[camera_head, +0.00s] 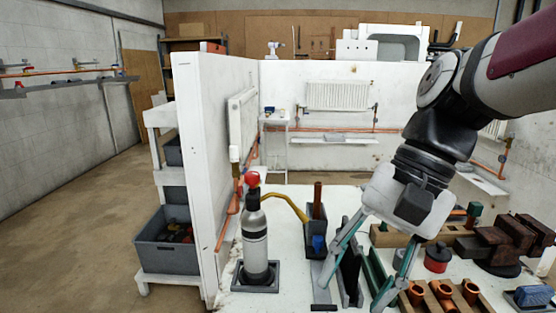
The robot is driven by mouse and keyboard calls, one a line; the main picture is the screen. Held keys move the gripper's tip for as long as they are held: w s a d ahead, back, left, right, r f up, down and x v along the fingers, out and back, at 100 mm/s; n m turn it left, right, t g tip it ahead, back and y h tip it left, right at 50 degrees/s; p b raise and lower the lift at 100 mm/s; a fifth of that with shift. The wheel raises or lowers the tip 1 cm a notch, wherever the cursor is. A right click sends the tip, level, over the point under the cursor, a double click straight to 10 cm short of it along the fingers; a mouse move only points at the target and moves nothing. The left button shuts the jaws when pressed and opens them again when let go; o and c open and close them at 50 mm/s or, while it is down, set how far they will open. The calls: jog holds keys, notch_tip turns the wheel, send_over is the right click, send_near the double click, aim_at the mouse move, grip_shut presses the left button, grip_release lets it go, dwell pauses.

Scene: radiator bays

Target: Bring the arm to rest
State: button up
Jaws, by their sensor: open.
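My arm reaches in from the upper right in the head view. My gripper (366,270) points down over the white bench (291,199). Its two fingers are spread apart, and I see nothing held between them. A dark upright rack (350,262) stands by the left finger, and I cannot tell whether they touch. The right finger is close to a green-edged holder (376,275). My wrist covers part of the bench behind it.
A grey gas bottle (254,240) with a red top stands left of my gripper. Copper fittings (443,291), a red-and-black tin (437,258) and a dark vise (502,243) crowd the right. A white partition (201,160) borders the bench's left. Floor farther left is clear.

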jog(key=s+d+f+n+t+h, duration=0.4)
jog(key=s+d+f+n+h, duration=0.15)
jog(key=s+d, duration=0.5)
notch_tip(320, 180, up, 13)
jog(key=t+p, duration=0.2)
jog(key=p, duration=1)
jog(key=shift+s+a+r+y, duration=0.2)
jog(key=shift+s+a+y, duration=0.25)
